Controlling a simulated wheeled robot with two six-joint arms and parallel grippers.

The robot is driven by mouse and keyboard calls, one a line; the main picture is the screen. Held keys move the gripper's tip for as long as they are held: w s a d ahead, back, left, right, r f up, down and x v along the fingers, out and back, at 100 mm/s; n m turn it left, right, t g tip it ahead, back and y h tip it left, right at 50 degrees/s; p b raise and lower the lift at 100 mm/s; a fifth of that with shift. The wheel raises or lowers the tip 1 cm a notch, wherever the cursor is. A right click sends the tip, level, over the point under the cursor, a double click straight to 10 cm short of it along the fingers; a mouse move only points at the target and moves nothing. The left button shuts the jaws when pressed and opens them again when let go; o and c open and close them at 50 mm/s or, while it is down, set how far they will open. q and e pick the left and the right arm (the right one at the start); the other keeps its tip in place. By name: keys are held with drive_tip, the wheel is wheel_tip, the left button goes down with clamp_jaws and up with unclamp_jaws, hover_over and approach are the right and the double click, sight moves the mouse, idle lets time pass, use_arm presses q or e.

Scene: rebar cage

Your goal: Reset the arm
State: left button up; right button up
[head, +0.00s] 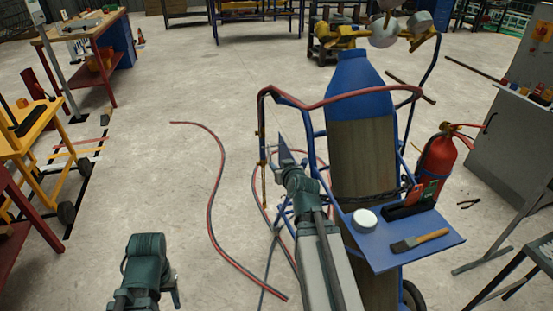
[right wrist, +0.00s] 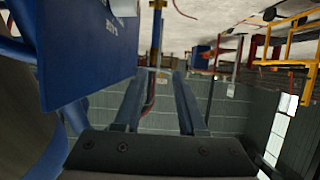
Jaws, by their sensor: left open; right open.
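My right arm reaches up from the bottom centre of the head view, left of the blue gas-cylinder cart. Its gripper (head: 286,152) shows as a dark pointed shape near the cart's hose and frame; I cannot tell there whether it touches them. In the right wrist view the two fingers of this gripper (right wrist: 157,100) stand apart with nothing held between them. My left arm shows only as a dark green joint at the lower left of the head view; its gripper is not visible.
The cart's cylinder (head: 362,160) and blue shelf (head: 430,228) stand close right of my right arm. A red hose (head: 217,185) lies on the floor between the arms. A fire extinguisher (head: 437,160) stands further right.

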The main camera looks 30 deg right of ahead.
drive_tip(key=s+a+r+n+g+y+p, duration=0.25)
drive_tip(key=a+p, duration=0.35)
drive_tip(key=a, duration=0.5)
drive_tip(key=s+a+r+n+g+y+p, duration=0.15)
drive_tip(key=a+g+p, duration=0.25)
drive_tip(key=a+p, duration=0.5)
drive_tip(key=s+a+r+n+g+h+p, duration=0.1)
drive_tip(key=s+a+r+g+p, duration=0.1)
drive_tip(key=s+a, duration=0.4)
drive_tip(key=s+a+r+n+g+h+p, duration=0.1)
drive_tip(key=s+a+r+g+p, duration=0.2)
drive_tip(key=s, duration=0.6)
drive_tip(key=a+g+p, duration=0.2)
drive_tip(key=a+p, duration=0.1)
drive_tip(key=shift+s+a+r, duration=0.2)
drive_tip(key=shift+s+r, duration=0.05)
drive_tip(key=shift+s, duration=0.1)
idle(2.6)
